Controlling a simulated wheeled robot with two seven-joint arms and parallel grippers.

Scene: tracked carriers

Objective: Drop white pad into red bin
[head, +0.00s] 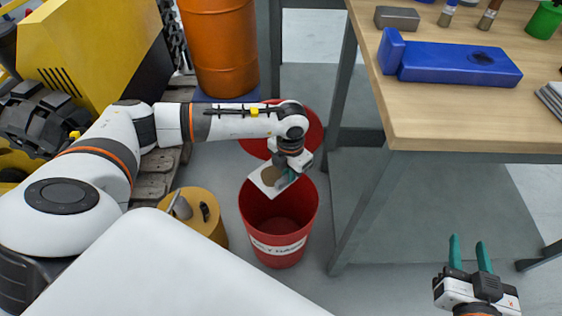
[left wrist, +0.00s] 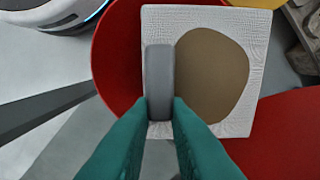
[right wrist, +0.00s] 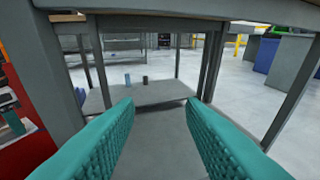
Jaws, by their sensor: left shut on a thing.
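The white pad (head: 265,187) is square with a round brown patch. My left gripper (head: 285,178) is shut on it and holds it tilted above the opening of the front red bin (head: 279,246). In the left wrist view the pad (left wrist: 154,18) sits at the green fingertips (left wrist: 160,105), with a grey strip between them and the red bin (left wrist: 112,50) behind. My right gripper (head: 470,254) is open and empty, low at the bottom right; its spread fingers (right wrist: 165,115) also show in the right wrist view.
A second red bin (head: 313,133) stands just behind the front one. A yellow round container (head: 205,228) is left of it, an orange drum (head: 222,50) behind. The wooden workbench (head: 440,118), bearing a blue object (head: 450,65), is to the right.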

